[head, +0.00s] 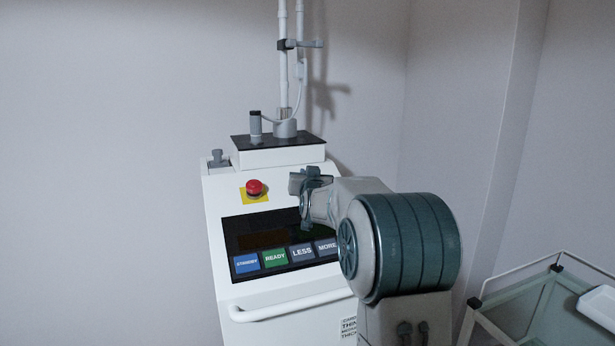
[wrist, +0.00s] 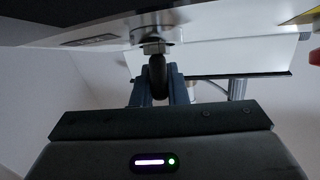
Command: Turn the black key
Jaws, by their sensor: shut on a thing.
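The black key (wrist: 158,72) sits in a metal lock (wrist: 154,47) on the white machine's panel, in the wrist view. My gripper (wrist: 159,88) has its two blue-grey fingers on either side of the key, shut on it. In the head view my gripper (head: 304,184) is at the right part of the machine's sloped front, right of the red button. The key is hidden there behind my gripper and wrist.
The white machine (head: 213,205) carries a red button (head: 254,187) on a yellow plate, a dark screen (head: 240,223) with labelled buttons and a front handle (head: 275,309). A pole (head: 283,60) rises behind. A glass-sided cart (head: 520,300) stands at the lower right.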

